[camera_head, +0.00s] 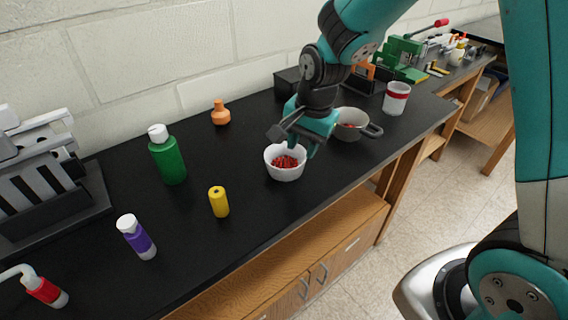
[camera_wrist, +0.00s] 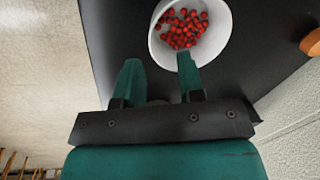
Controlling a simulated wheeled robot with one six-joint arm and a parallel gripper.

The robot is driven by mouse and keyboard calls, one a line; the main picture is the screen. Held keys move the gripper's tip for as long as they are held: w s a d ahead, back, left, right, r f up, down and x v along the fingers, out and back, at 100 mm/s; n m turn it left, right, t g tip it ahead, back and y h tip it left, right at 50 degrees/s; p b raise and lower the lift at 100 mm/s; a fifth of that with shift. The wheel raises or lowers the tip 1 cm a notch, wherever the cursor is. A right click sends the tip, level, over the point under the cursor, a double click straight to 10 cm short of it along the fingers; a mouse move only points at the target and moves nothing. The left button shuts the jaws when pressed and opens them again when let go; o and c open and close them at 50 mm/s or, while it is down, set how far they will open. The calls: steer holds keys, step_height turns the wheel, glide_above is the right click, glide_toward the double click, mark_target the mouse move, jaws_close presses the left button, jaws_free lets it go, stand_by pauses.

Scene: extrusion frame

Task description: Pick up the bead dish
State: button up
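The bead dish (camera_head: 287,176) is a small white bowl with red beads in it, standing upright on the black bench top near its front edge. It also shows at the top of the wrist view (camera_wrist: 226,38). My gripper (camera_head: 303,147) is just above and beside the dish's rim, at its right side in the head view. In the wrist view my gripper (camera_wrist: 160,68) has its two green fingers spread, with nothing between them. The right finger's tip overlaps the dish's near rim there; I cannot tell whether it touches.
A grey handled pan (camera_head: 349,132) stands close to the right, and a white cup with a red band (camera_head: 397,98) beyond it. A yellow cylinder (camera_head: 219,202), green bottle (camera_head: 168,160) and orange piece (camera_head: 220,113) stand left. The bench around the dish's left is clear.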

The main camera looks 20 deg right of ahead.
mark_target(285, 162)
steer(key=f, duration=0.3)
steer(key=f+p, duration=0.1)
steer(key=f, duration=0.1)
steer(key=shift+w+d+f, duration=0.2)
steer(key=shift+w+f, duration=0.05)
steer(key=shift+f, duration=0.1)
steer(key=shift+c, duration=0.4)
jaws_close()
